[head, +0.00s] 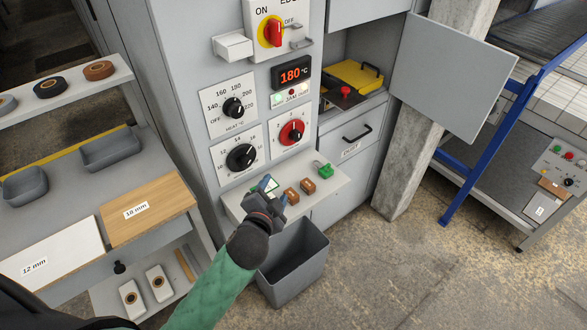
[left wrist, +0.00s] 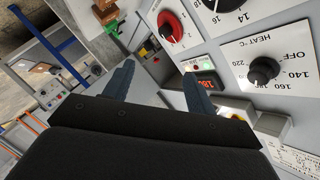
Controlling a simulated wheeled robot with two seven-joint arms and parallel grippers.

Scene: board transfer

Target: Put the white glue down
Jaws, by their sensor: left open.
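My left gripper (head: 268,192) is over the left part of the small light shelf (head: 335,182) at the front of the grey machine. Its two fingers are apart in the left wrist view (left wrist: 158,88), with no object visible between them. A small pale piece (head: 266,183) shows by the fingers in the head view, partly hidden; I cannot tell whether it is the white glue. Two brown blocks (head: 307,186) and a green piece (head: 325,170) sit on the shelf to the right of the gripper. My right gripper is not in view.
A grey open bin (head: 293,262) stands below the shelf. Machine knobs (head: 241,157) and a 180 °C display (head: 293,73) are above it. An open door panel (head: 450,75) juts out at right. Boards marked 18 mm (head: 150,205) and 12 mm lie on the left bench.

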